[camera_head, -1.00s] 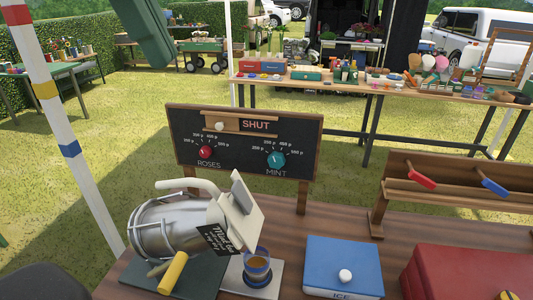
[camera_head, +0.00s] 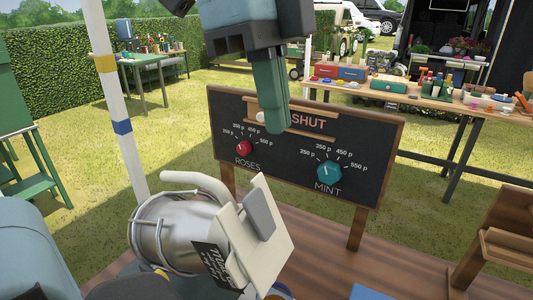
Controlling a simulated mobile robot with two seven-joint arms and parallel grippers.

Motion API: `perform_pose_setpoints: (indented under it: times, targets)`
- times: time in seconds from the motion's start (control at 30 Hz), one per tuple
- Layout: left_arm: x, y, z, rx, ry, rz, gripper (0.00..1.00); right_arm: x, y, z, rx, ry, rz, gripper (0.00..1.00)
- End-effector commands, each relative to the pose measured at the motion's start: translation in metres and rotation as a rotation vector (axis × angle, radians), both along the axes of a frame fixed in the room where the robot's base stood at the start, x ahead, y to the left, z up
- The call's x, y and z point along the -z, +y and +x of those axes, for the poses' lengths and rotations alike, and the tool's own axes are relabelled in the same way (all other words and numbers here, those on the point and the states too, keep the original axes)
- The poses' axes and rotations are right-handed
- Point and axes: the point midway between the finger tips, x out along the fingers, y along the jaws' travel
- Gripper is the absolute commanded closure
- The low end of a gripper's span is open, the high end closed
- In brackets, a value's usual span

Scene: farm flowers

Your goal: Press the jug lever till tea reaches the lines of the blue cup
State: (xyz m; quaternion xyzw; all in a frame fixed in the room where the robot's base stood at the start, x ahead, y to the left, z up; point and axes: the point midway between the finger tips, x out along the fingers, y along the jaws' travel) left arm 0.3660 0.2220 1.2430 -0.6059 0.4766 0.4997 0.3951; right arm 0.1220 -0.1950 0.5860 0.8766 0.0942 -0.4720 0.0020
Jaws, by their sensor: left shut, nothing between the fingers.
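The silver jug (camera_head: 172,238) lies tilted on the table in the lower middle, with a cream handle, a cream head and a dark label (camera_head: 214,265). A grey lever pad (camera_head: 259,214) is on its head. My left gripper (camera_head: 277,130) is shut and empty, pointing down in front of the chalkboard, above the lever and apart from it in the picture. Only a small part of the blue cup (camera_head: 281,292) shows at the bottom edge, below the jug head. Its tea and lines are hidden. My right gripper is not in view.
A chalkboard (camera_head: 378,150) with a red knob (camera_head: 244,148), a teal knob (camera_head: 329,171) and a SHUT slider stands behind the jug. A wooden rack (camera_head: 495,245) is at the right. The table (camera_head: 400,265) between them is mostly bare.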

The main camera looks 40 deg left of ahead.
Motion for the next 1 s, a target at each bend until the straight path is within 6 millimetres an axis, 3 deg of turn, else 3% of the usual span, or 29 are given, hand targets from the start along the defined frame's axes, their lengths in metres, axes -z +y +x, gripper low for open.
perform_pose_setpoints:
  times: [0.57,0.8,1.0]
  targets:
    - [0.098,-0.018,0.003,0.003,0.007,-0.001,1.00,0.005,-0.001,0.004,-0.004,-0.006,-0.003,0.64]
    - [0.105,0.008,-0.002,-0.001,0.000,-0.004,1.00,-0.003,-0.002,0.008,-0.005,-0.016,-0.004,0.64]
    - [0.110,0.017,-0.004,0.000,0.001,-0.001,1.00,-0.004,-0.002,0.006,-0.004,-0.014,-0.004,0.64]
